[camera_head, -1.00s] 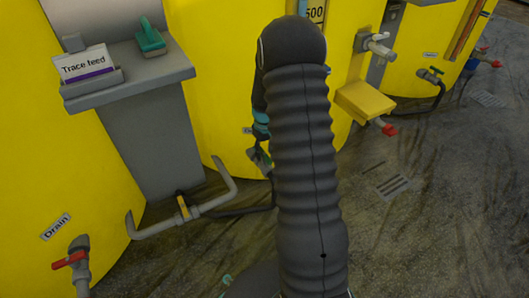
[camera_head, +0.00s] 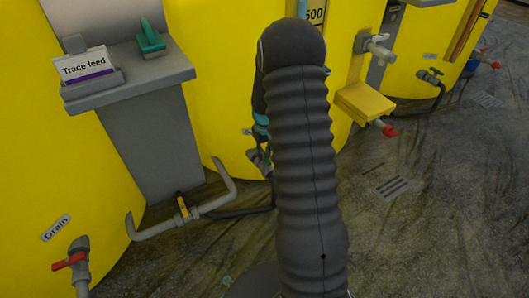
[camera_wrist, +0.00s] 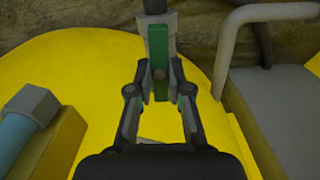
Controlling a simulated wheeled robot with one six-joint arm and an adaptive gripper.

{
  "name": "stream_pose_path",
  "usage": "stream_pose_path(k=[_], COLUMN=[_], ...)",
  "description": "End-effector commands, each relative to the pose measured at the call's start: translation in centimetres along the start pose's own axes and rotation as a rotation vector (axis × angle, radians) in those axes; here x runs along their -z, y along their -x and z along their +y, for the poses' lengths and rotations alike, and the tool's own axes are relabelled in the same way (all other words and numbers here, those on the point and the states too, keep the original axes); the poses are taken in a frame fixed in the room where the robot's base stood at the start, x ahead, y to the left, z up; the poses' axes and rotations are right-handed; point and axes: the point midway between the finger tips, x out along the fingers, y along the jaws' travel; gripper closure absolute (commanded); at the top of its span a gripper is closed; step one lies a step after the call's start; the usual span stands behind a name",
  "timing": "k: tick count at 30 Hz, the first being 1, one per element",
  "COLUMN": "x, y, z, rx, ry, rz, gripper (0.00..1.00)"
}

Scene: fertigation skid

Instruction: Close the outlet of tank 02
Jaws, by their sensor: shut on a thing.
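A yellow tank (camera_head: 215,85) stands in the middle of the head view, partly hidden behind my arm. Low on its front is a valve (camera_head: 258,160), beside a small label that is mostly covered. In the wrist view the valve has a green lever (camera_wrist: 158,50), which looks lined up with the grey fitting and dark hose (camera_wrist: 154,7) beyond it. My gripper (camera_wrist: 160,75) is shut on the green lever, one finger on each side. In the head view my gripper (camera_head: 262,150) is largely hidden by my arm. No tank number is readable.
A grey stand (camera_head: 150,120) holds a "Trace feed" card (camera_head: 85,66) and a teal object. A bent grey pipe (camera_head: 215,203) runs low beside the valve. Red-handled drain valves (camera_head: 70,261) stick out at left and right. The floor at right is open.

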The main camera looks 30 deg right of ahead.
Motion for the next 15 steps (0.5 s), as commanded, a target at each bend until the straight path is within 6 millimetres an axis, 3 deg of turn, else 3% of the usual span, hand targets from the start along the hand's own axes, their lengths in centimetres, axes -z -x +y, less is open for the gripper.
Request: stream_pose_path(k=[15], x=[-0.02], y=[0.07], z=[0.0], rx=[0.0], ry=[-0.43], rz=[-0.001], gripper=[1.0])
